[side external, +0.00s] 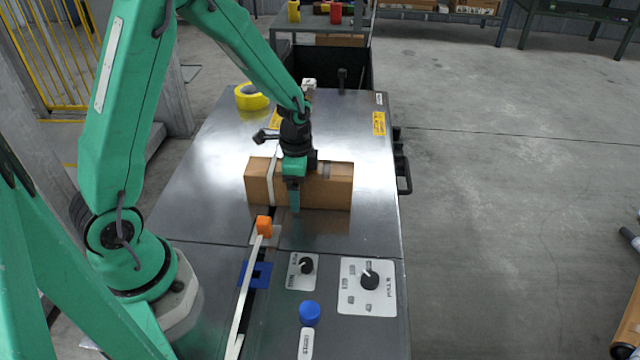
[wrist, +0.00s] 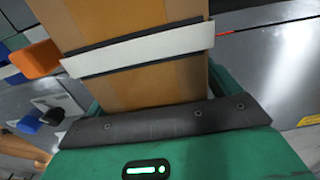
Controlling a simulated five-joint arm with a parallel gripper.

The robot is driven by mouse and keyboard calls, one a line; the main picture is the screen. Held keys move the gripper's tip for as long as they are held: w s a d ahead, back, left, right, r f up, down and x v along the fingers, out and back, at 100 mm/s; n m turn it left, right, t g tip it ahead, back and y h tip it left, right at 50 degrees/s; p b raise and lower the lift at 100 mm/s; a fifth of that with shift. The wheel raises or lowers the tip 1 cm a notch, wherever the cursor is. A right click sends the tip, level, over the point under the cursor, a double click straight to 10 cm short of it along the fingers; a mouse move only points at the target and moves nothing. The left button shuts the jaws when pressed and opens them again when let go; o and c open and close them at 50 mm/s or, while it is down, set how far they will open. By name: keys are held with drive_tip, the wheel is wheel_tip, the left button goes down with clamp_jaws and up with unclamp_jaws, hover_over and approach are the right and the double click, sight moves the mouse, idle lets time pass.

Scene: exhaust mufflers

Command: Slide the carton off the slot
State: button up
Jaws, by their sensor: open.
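The brown carton (side external: 333,188) lies on the metal table across the dark slot (side external: 263,213), which shows in front of its left part and runs under it. A pale strap circles the carton near its left end. My gripper (side external: 294,190) points down over the carton, one green finger in front of its near face; the other finger is hidden behind. In the wrist view the carton (wrist: 145,86) rises between the green finger edges of my gripper (wrist: 160,100), with a white strap across it. I cannot tell whether the fingers touch it.
An orange block (side external: 264,226) tips a pale lever (side external: 246,290) in front of the carton. A control panel (side external: 368,287), a knob (side external: 306,265) and a blue button (side external: 309,312) are nearer. Yellow tape (side external: 251,97) lies at the back left. The table right of the carton is clear.

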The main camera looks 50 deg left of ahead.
sight(338, 186)
drive_tip(key=shift+c, duration=0.2)
drive_tip(key=c, duration=1.2)
drive_tip(key=shift+w+d, duration=0.15)
drive_tip(key=shift+w+d, duration=3.05)
drive_tip(key=o, duration=1.2)
drive_tip(key=shift+o, duration=0.2)
drive_tip(key=shift+r, duration=0.15)
